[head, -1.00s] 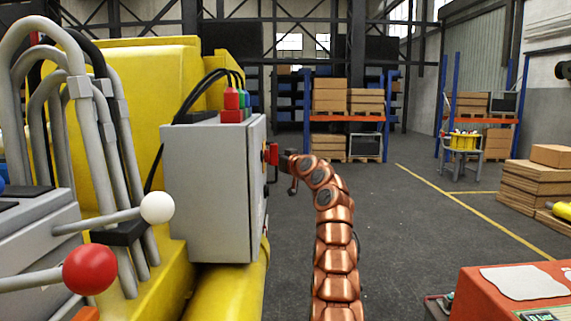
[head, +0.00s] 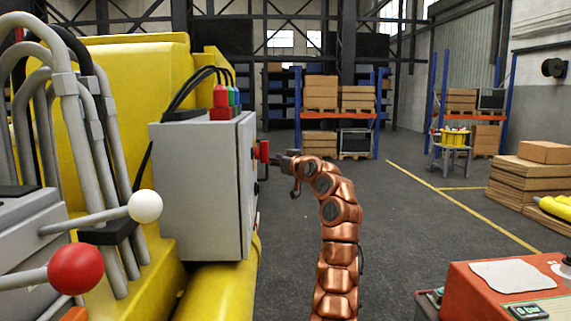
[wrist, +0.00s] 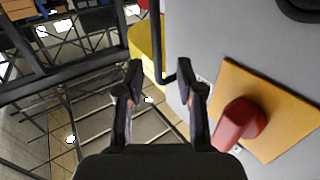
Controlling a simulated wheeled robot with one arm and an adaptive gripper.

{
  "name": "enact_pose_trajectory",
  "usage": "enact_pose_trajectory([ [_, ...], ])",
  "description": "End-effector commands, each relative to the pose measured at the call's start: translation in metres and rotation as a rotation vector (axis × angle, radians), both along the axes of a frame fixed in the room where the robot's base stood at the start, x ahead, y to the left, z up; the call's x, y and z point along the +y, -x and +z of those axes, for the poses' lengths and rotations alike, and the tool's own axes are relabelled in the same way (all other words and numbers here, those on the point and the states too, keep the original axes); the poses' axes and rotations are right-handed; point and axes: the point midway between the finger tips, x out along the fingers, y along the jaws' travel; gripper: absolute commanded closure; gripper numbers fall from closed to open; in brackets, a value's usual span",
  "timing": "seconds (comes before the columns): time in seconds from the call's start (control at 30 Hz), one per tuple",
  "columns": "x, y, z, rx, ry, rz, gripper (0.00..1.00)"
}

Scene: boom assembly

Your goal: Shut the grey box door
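The grey box (head: 200,185) stands on the yellow machine at the left of the head view. Its door (head: 247,185) is the narrow right-hand face, seen nearly edge-on; it looks flush or nearly so, and I cannot tell if it is fully shut. A red switch (head: 263,150) sticks out from this face. In the wrist view the red switch (wrist: 238,122) sits on a yellow plate (wrist: 262,105) on the grey door surface (wrist: 215,40). My gripper (wrist: 162,90) is open, left of the switch, with a dark thin bar (wrist: 168,77) showing between its fingers. It also shows in the head view (head: 283,165).
Levers with a white knob (head: 145,206) and a red knob (head: 76,269) stand in the left foreground. An orange-red case (head: 505,290) is at the lower right. Shelves and stacked boxes (head: 530,180) stand farther back. Floor is clear right of my arm.

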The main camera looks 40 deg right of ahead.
Motion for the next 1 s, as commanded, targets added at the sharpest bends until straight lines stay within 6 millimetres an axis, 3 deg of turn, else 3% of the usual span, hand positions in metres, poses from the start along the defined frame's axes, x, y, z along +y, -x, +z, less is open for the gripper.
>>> enact_pose_trajectory([
  [1.0,-0.001,0.050,0.000,-0.001,-0.001,0.001,0.63],
])
